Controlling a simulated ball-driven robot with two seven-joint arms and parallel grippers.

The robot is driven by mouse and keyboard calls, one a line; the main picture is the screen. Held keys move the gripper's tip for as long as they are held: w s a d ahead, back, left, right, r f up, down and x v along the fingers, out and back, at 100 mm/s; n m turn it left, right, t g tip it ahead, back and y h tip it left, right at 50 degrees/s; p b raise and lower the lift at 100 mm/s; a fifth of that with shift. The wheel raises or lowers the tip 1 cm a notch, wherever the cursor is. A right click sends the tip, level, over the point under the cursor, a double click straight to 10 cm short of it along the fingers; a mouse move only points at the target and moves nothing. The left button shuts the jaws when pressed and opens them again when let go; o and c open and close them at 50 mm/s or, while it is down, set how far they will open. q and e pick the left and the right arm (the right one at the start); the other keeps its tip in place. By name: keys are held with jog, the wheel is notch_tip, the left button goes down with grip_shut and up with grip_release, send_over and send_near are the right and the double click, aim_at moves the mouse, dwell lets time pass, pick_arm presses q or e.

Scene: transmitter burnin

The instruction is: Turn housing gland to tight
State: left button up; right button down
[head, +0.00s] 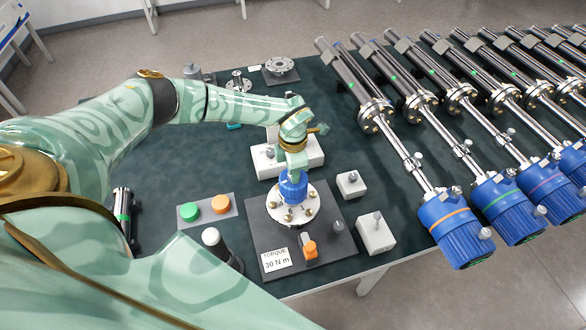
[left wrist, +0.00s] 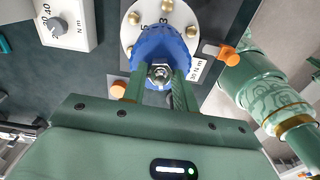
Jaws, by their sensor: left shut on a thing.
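A blue housing (head: 291,188) stands upright on a round metal flange (head: 313,194) with several brass-coloured bolts, on a dark grey plate (head: 264,235). The left wrist view shows the housing (left wrist: 165,45) with the metal gland (left wrist: 160,74) at its near end. My left gripper (head: 293,173) reaches down from above onto the housing top. In the left wrist view its fingers (left wrist: 158,86) stand on both sides of the gland, shut on it. In the head view the gland is hidden by the gripper. My right gripper is not in view.
A card (head: 276,262) reads torque 30 N m, beside an orange lever (head: 310,250). Green (head: 189,211) and orange (head: 221,204) buttons sit left. A white dial box (left wrist: 68,20) stands behind. White blocks (head: 376,234) and long transmitters with blue housings (head: 455,232) lie right.

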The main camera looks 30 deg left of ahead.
pick_arm(q)
jog(key=o, duration=1)
jog(key=shift+r, duration=0.1)
notch_tip(320, 180, up, 16)
jog(key=shift+r, duration=0.1)
